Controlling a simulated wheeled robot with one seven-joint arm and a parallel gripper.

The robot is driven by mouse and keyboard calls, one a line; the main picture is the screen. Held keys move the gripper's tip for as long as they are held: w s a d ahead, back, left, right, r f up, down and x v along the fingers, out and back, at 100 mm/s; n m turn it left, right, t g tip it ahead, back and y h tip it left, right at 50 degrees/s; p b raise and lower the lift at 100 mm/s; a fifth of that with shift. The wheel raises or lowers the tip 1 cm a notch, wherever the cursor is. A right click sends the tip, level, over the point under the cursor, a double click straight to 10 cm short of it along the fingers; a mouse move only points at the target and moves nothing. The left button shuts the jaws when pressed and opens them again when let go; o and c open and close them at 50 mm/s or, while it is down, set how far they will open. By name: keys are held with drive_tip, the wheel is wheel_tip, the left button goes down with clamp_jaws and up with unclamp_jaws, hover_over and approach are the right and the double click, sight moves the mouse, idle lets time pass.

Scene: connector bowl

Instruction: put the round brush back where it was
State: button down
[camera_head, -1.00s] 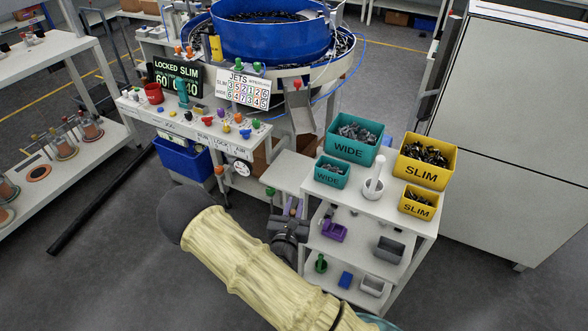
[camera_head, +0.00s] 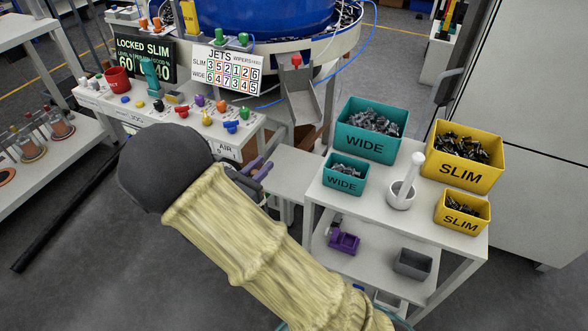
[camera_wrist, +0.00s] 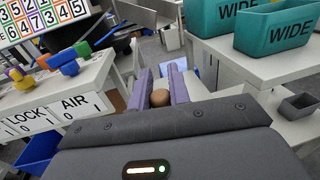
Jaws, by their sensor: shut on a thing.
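My gripper (camera_head: 258,168) has purple fingers and shows just beyond the dark wrist in the head view, over the gap between the control bench and the bin table. In the wrist view my gripper (camera_wrist: 160,92) is shut on a small brown rounded end, seemingly the handle end of the round brush (camera_wrist: 159,98). The rest of the brush is hidden behind the fingers and the gripper body. In the head view the arm hides the brush.
The bin table (camera_head: 385,207) on the right holds teal WIDE bins (camera_head: 372,145), yellow SLIM bins (camera_head: 465,172) and a white cup with a white rod (camera_head: 401,194). The control bench (camera_head: 190,117) with colored knobs is at left. A metal chute (camera_head: 302,95) hangs between them.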

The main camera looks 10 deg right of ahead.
drive_tip(key=shift+s+d+r, duration=0.1)
drive_tip(key=f+b+x, duration=0.1)
drive_tip(key=f+x, duration=0.1)
drive_tip(key=x, duration=0.7)
drive_tip(key=f+x, duration=0.1)
drive_tip(key=x, duration=0.8)
drive_tip(key=shift+f+b, duration=0.35)
drive_tip(key=shift+f, duration=0.05)
drive_tip(key=shift+f, duration=0.1)
drive_tip(key=c, duration=1.3)
unclamp_jaws()
